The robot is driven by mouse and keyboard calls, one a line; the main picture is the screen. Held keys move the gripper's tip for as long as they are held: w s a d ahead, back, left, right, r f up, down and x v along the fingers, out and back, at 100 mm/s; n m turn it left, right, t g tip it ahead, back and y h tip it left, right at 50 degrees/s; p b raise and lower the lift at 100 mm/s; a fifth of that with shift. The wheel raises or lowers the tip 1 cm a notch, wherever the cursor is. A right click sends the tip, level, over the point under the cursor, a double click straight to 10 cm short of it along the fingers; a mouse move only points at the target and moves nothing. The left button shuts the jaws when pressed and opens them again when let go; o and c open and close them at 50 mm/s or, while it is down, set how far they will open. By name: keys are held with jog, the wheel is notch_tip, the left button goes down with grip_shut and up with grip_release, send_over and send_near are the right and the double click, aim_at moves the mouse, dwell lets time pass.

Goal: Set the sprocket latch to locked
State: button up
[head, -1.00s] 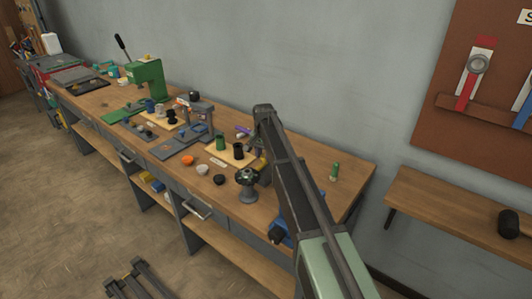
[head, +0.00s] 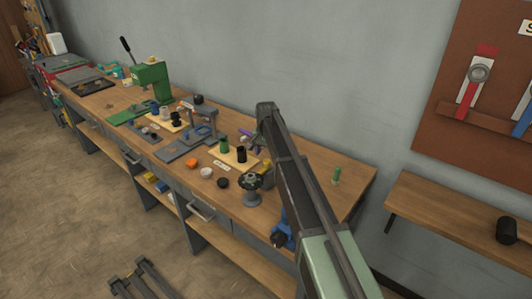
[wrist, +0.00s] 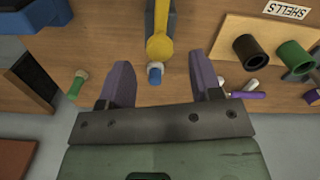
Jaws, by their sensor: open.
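In the wrist view my gripper (wrist: 160,61) is open, with its two purple fingers apart and nothing held between them. A yellow lever-like part with a rounded end (wrist: 160,47) on a grey body lies between and beyond the fingertips; I cannot tell if this is the sprocket latch. A small blue-tipped piece (wrist: 155,76) shows just below its rounded end. In the head view a yellow part (head: 266,165) shows beside my arm. My arm hides much of that area, so no latch position can be read there.
A wooden board with a black cup (wrist: 250,51) and green cup (wrist: 294,56) lies right of the gripper, with a purple pen-like item (wrist: 247,95) nearby. A green cylinder (head: 336,176) stands near the bench's right end. A round dark-topped fixture (head: 251,186) stands at the front edge.

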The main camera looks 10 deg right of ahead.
aim_at(266, 161)
notch_tip(266, 161, up, 7)
jog(key=p, duration=0.5)
jog(key=shift+r, duration=0.15)
jog(key=s+f+n+b, duration=0.2)
jog(key=s, duration=1)
jog(key=s+d+f+n+b, duration=0.1)
jog(key=s+f+n+b, duration=0.1)
jog(key=s, duration=1.1)
jog(key=s+f+n+b, duration=0.2)
jog(key=s+f+b, duration=0.1)
jog(key=s, duration=1)
jog(key=shift+d+f+n, duration=0.25)
jog(key=shift+f+n, duration=0.1)
jog(key=shift+n, duration=0.05)
